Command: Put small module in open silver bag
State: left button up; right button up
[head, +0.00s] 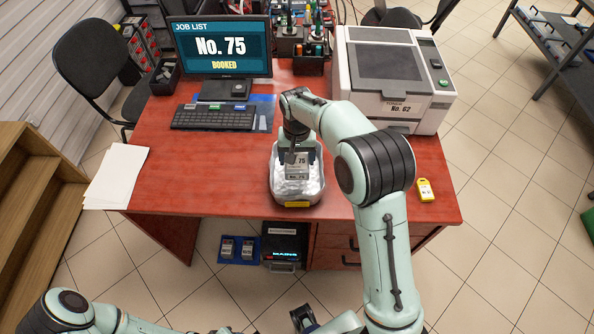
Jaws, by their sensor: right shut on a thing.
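My right gripper (297,156) points down over the desk's front middle. It is shut on a small grey module (297,171) whose pale label reads 75. Below and around the module is a pale silver, see-through, open-topped container (309,191), which looks like the bag, with a yellow label at its front. The module overlaps its opening; I cannot tell whether it touches the bottom. Of my left arm, only a link shows at the lower left. A dark gripper part at the bottom edge may be the left one, cut off by the frame.
The red desk (210,180) holds a monitor (221,47), a keyboard (213,117), a printer (395,75) at the right and a yellow device (425,190). White papers (116,178) overhang the left edge. The desk is clear left of the container. A dark unit (285,247) stands below.

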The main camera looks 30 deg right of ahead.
jog(key=shift+f, duration=3.2)
jog(key=shift+f, duration=0.15)
jog(key=o, duration=1.4)
jog(key=shift+b, duration=0.3)
jog(key=shift+c, duration=0.2)
notch_tip(320, 180, up, 12)
jog(key=shift+r+p, duration=0.15)
jog(key=shift+p, duration=0.55)
